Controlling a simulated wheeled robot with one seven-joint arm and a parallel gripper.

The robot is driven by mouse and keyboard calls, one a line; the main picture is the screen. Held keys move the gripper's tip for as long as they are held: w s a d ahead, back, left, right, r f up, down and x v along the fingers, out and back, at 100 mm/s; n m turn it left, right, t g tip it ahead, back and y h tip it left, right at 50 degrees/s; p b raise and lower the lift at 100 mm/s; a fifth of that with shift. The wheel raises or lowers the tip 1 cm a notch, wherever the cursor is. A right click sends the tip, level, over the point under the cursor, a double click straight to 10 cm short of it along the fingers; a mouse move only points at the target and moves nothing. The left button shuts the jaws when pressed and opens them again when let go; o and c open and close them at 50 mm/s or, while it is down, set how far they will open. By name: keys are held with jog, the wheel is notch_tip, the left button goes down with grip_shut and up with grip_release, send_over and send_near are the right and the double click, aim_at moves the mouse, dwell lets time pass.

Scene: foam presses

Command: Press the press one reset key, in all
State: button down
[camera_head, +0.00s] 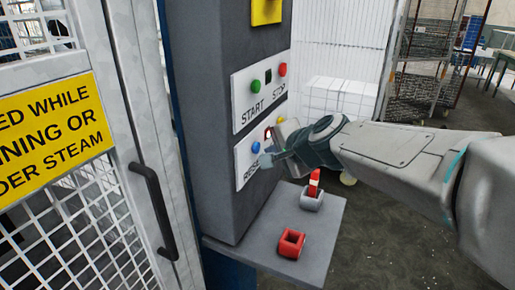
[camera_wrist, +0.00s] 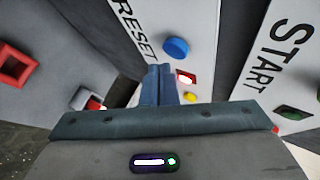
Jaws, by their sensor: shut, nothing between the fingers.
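The blue reset key (camera_head: 255,147) is a round button on the lower white panel, above the word RESET. In the wrist view the blue key (camera_wrist: 176,48) shows whole, just beyond my fingertips and slightly right of them. My gripper (camera_head: 266,161) is in front of this panel, its tips just below and right of the key. In the wrist view my gripper (camera_wrist: 160,68) has its fingers together, with nothing between them. The tips look apart from the key; their exact distance to the panel cannot be told. My gripper hides part of the lower panel in the head view.
The upper panel has a green START button (camera_head: 255,86) and a red STOP button (camera_head: 283,70). A red-lit switch (camera_wrist: 186,77) and a yellow button (camera_wrist: 189,97) sit near my fingers. A shelf (camera_head: 322,240) below holds a red holder (camera_head: 291,243). A mesh door (camera_head: 110,185) stands left.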

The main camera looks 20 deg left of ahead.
jog(key=shift+a, duration=0.15)
dwell(0.5)
jog(key=shift+a, duration=0.3)
jog(key=shift+a, duration=0.4)
dwell(0.8)
jog(key=shift+d, duration=0.8)
jog(key=shift+d+b, duration=0.1)
jog(key=shift+b, duration=0.2)
jog(key=d+b, duration=0.1)
jog(key=d, duration=0.1)
jog(key=d+b, duration=0.1)
jog(key=d, duration=0.1)
jog(key=shift+s+d, duration=0.2)
jog(key=shift+d, duration=0.2)
